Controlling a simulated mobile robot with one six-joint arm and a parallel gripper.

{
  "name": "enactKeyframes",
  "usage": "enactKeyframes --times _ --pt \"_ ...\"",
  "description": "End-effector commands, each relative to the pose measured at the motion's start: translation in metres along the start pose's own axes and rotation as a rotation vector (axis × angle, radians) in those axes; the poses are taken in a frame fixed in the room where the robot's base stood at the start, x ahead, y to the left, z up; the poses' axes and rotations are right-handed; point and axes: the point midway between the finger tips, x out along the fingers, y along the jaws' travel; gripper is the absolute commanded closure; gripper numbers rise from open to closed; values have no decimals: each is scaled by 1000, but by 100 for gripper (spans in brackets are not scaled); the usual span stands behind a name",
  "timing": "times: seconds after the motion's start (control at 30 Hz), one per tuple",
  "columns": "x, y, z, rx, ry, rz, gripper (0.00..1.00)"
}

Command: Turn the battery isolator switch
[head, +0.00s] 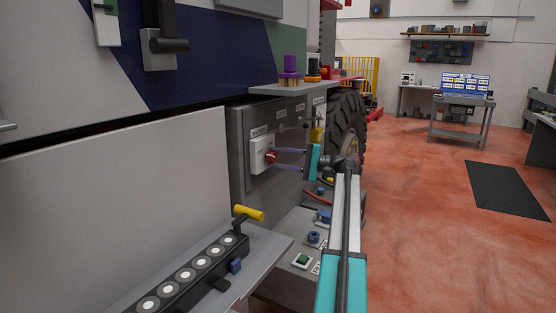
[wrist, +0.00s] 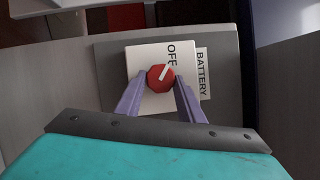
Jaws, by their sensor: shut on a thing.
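The battery isolator switch is a red knob (wrist: 160,77) with a white pointer line, on a white plate (wrist: 135,68) printed "OFF". A label reading "BATTERY" sits beside the plate. In the wrist view the pointer slants up and right, toward the "OFF" lettering. In the head view the red knob (head: 271,157) shows on the grey panel on the truck's side. My gripper (wrist: 160,88) has its two purple fingers on either side of the knob, shut on it. It also shows in the head view (head: 277,158), reaching in from the right.
A grey shelf (head: 285,88) with a purple-topped brush juts out above the panel. Below stand a ledge with a yellow-handled lever (head: 249,213) and a lower step (head: 290,240) with small switches. A large tyre (head: 347,125) is behind my arm.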

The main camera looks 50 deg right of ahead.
Motion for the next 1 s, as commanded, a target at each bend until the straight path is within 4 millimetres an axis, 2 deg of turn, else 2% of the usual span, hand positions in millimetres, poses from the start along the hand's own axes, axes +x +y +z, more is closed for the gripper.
enactKeyframes --times 0.2,0.23,0.33,0.77,1.0 --pt "0 1 0 -2 0 2 88" --pt "0 1 0 -2 0 2 62" --pt "0 1 0 -1 0 1 47" --pt "-3 0 0 0 0 0 47" --pt "-26 0 -1 0 1 0 47"
